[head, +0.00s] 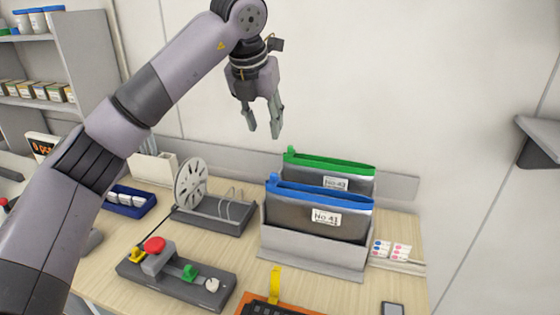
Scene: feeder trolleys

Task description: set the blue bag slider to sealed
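The blue bag (345,228) is a dark pouch with a blue top strip and a white label "No 41". It stands upright in the front of a grey holder (310,249). Its blue slider (273,179) sits at the left end of the strip. My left gripper (264,131) hangs above and behind the slider in the picture, fingers pointing down, apart and empty. It touches neither bag. My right gripper is not in view.
A green-topped bag (345,170) labelled "No 42" stands behind the blue one. To the left are a reel stand (217,216), a control box with a red button (154,244) and a blue tray (130,208). A yellow upright tab (274,285) stands in front of the holder.

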